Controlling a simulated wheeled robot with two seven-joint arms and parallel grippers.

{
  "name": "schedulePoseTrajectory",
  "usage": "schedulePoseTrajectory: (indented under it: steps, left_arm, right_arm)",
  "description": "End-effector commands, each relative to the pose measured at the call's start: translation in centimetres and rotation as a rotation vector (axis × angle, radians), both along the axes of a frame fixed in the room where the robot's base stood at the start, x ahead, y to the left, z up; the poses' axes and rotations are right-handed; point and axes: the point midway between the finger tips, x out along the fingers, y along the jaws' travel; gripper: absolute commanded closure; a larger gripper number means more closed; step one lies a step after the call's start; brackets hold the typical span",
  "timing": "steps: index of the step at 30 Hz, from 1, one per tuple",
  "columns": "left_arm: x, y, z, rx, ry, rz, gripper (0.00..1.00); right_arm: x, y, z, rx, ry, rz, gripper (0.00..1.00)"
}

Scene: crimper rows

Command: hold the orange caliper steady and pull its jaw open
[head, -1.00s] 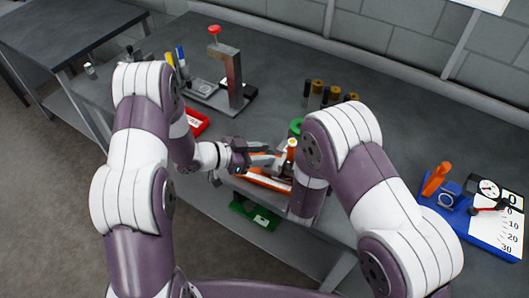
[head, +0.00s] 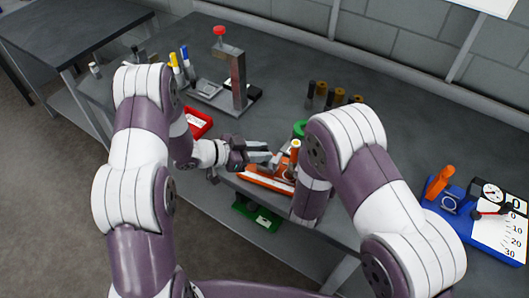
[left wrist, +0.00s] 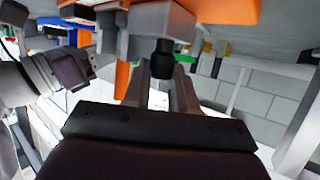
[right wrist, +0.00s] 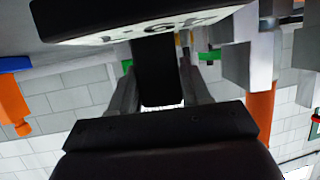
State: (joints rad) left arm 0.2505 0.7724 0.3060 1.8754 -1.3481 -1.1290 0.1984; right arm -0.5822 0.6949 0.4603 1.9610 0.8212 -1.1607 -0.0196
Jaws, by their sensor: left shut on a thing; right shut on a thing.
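The orange caliper (head: 262,182) lies near the front edge of the bench, in the middle of the head view. My left gripper (head: 272,160) reaches over it from the left. In the left wrist view, the left fingers (left wrist: 163,88) are shut on a dark stub under a grey block, with orange parts around it. My right gripper is hidden behind my right arm in the head view. In the right wrist view, its fingers (right wrist: 160,90) close on a black upright part under a plate with printed marks. This looks like part of the caliper, but its join is hidden.
A red tray (head: 199,122) and a grey stand with a red knob (head: 219,31) are behind left. Several dark and brown cylinders (head: 322,90) stand at the back. A blue gauge base (head: 449,205) is at the right. A green tray (head: 257,216) sits below the front edge.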

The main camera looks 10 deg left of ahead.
Motion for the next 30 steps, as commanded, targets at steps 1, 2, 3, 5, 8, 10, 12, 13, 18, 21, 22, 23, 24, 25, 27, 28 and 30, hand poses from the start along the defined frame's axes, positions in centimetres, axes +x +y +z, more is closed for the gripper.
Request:
schedulePoseTrajectory:
  steps: [1,2,3,5,8,10,12,13,18,21,22,23,24,25,27,28,30]
  left_arm:
    - [0.0,0.0,0.0,0.000,0.000,0.002,1.00]
    - [0.0,0.0,0.0,0.000,0.000,0.002,1.00]
    - [0.0,0.0,0.0,0.000,0.000,0.002,0.68]
    - [0.0,0.0,0.0,0.000,0.000,0.001,0.63]
    - [0.0,0.0,0.0,0.000,0.000,0.001,0.63]
    - [0.0,0.0,0.0,0.000,0.000,0.001,0.63]
    - [0.0,0.0,0.0,0.000,0.000,0.001,0.63]
    - [-0.1,0.2,0.1,0.000,-0.001,0.002,0.63]
    - [-1.5,2.7,1.3,0.001,-0.001,0.007,0.63]
    - [-2.8,4.9,2.3,0.001,-0.003,0.007,0.63]
    - [-3.2,5.5,2.6,0.000,-0.002,0.008,0.63]
    - [-3.6,6.1,2.9,0.000,-0.002,0.007,0.63]
    - [-4.1,6.8,3.3,0.000,-0.002,0.006,0.63]
    - [-4.4,7.4,3.5,0.001,-0.001,0.007,0.63]
    - [-5.0,8.3,4.0,0.001,-0.002,0.005,0.63]
    - [-5.2,8.7,4.2,0.001,-0.002,0.005,0.63]
    - [-5.6,9.2,4.4,-0.001,-0.001,0.003,0.63]
  right_arm:
    - [0.0,-0.1,0.0,-0.001,0.000,-0.003,0.89]
    - [0.0,-0.1,0.0,-0.001,0.000,-0.003,0.89]
    - [0.0,-0.1,0.0,-0.001,0.000,-0.003,0.89]
    - [0.0,-0.1,0.0,-0.001,0.000,-0.003,0.89]
    - [0.0,-0.1,0.0,-0.001,0.000,-0.003,0.89]
    - [0.0,-0.1,0.0,-0.001,0.000,-0.002,0.89]
    - [0.0,-0.1,0.0,-0.001,0.000,-0.002,0.89]
    - [0.0,-0.1,0.0,-0.001,0.000,-0.002,0.89]
    - [0.0,-0.1,0.0,-0.001,0.000,-0.002,0.89]
    - [0.0,-0.1,0.0,-0.001,0.000,-0.002,0.89]
    - [0.0,-0.1,0.0,-0.001,0.000,-0.002,0.89]
    - [0.0,-0.1,0.0,-0.001,0.000,-0.002,0.89]
    - [0.0,0.0,0.0,-0.001,0.000,-0.002,0.89]
    - [0.0,0.0,0.0,-0.001,0.000,-0.002,0.89]
    - [0.0,0.0,0.0,0.000,0.000,-0.001,0.89]
    - [0.0,0.0,0.0,0.000,0.000,-0.001,0.89]
    - [0.0,0.0,0.0,0.000,0.000,-0.001,0.89]
